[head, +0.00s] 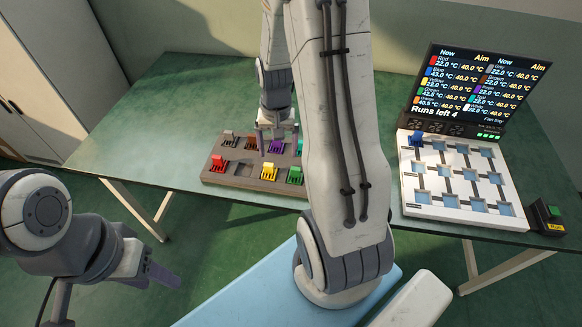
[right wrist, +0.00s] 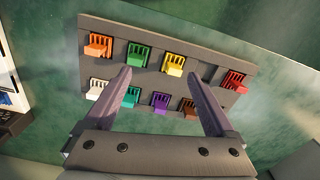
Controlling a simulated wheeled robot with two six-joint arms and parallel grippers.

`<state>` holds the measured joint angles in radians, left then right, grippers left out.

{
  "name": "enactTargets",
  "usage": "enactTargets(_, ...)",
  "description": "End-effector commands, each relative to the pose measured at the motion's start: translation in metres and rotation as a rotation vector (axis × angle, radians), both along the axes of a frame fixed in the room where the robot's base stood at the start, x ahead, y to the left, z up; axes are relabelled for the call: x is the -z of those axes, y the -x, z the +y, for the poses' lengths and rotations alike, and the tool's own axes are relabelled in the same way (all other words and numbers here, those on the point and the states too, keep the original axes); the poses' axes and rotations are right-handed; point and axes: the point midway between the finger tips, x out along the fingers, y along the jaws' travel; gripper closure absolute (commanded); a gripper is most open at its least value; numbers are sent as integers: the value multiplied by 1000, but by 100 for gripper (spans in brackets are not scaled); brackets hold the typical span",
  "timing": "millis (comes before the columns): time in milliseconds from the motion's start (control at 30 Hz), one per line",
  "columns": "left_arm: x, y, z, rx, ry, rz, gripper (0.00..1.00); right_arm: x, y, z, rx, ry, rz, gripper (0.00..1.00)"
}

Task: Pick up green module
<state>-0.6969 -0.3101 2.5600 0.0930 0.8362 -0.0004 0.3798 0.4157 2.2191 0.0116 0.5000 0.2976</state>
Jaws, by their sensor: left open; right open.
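The green module (head: 295,175) sits in the front row of a dark rack (head: 212,178), right of the yellow module (head: 269,172) and partly beside my right forearm. In the right wrist view the green module (right wrist: 138,55) stands in the rack's upper row, just beyond and right of the left fingertip. My right gripper (head: 277,142) is open and empty over the rack's back row, around the purple module's area; its fingers also show in the right wrist view (right wrist: 160,78). My left gripper (head: 160,273) is open and empty at lower left, away from the table.
The rack also holds red (head: 219,163), purple (head: 276,146), teal (right wrist: 130,97), orange (right wrist: 98,46) and other modules, with one empty front slot. A white board (head: 450,209) with a blue module (head: 416,139) and a screen (head: 478,85) stand right. The table's left is clear.

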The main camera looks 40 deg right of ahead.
Motion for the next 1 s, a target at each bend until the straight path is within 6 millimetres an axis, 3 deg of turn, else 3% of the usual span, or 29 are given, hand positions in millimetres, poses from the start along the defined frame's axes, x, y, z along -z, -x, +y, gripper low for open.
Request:
enactTargets(33,-4,0,0,0,0,0,50,7,4,-19,65,-1,7,10)
enactTargets(100,-5,0,0,0,0,0,50,14,7,-37,124,1,9,10)
enactTargets(233,-6,0,0,0,0,0,50,26,10,-51,175,1,12,10)
enactTargets(500,-7,0,0,0,0,0,50,66,11,-51,178,0,12,10)
enactTargets(733,-11,0,0,0,0,0,50,83,12,-50,177,1,12,10)
enactTargets(1000,-18,0,0,0,0,0,50,119,14,-48,177,0,12,10)
